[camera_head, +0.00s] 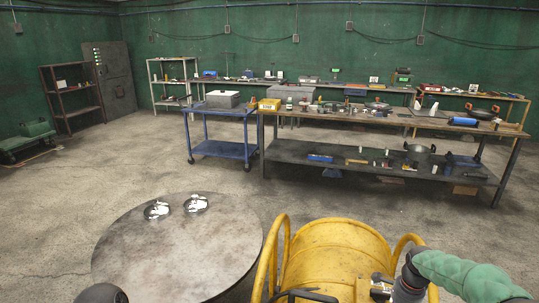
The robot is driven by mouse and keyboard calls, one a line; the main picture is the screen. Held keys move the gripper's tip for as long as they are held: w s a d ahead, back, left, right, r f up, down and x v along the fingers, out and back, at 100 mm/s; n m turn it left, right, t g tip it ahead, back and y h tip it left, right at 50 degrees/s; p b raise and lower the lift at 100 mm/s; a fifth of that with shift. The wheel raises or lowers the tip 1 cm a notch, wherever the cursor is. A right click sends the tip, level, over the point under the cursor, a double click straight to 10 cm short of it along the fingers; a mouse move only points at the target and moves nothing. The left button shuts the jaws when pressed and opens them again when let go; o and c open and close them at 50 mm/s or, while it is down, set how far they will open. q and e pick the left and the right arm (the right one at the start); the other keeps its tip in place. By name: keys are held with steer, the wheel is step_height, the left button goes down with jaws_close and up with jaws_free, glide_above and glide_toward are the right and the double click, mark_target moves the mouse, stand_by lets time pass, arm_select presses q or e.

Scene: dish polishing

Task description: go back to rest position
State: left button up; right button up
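Two small shiny round dishes lie apart near the far edge of a round grey table (185,260): a left dish (157,210) and a right dish (196,203). Both show bright white reflections and dark patches. My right arm comes in at the lower right with a green link. My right gripper (381,288) is dark, low in the picture in front of a yellow drum-like object. Its fingers are too small and dark to read. A dark rounded part at the bottom left edge may be my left arm; no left gripper fingers show.
The yellow drum-like object (335,250) with curved tube rails stands close, right of the round table. A blue cart (222,149) and a long workbench (390,122) with tools stand behind. Shelves line the green wall. Concrete floor is free between the round table and the bench.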

steer(key=s+a+f+n+y, duration=0.25)
steer(key=a+f+n, duration=0.25)
steer(key=a+f, duration=0.45)
steer(key=s+a+f+n+y, duration=0.1)
steer(key=s+a+f+n, duration=0.35)
steer(key=a+f, duration=0.5)
steer(key=s+a+f+n, duration=0.2)
steer(key=s+a+n, duration=0.2)
steer(key=s, duration=0.3)
steer(key=s+a+f+n, duration=0.3)
steer(key=s+a+n, duration=0.1)
steer(key=s+a, duration=0.3)
steer(key=shift+s+a, duration=0.25)
steer(key=shift+s, duration=0.55)
steer(key=c, duration=0.3)
steer(key=shift+a+n, duration=0.1)
steer(key=shift+n, duration=0.15)
steer(key=shift+c, duration=0.5)
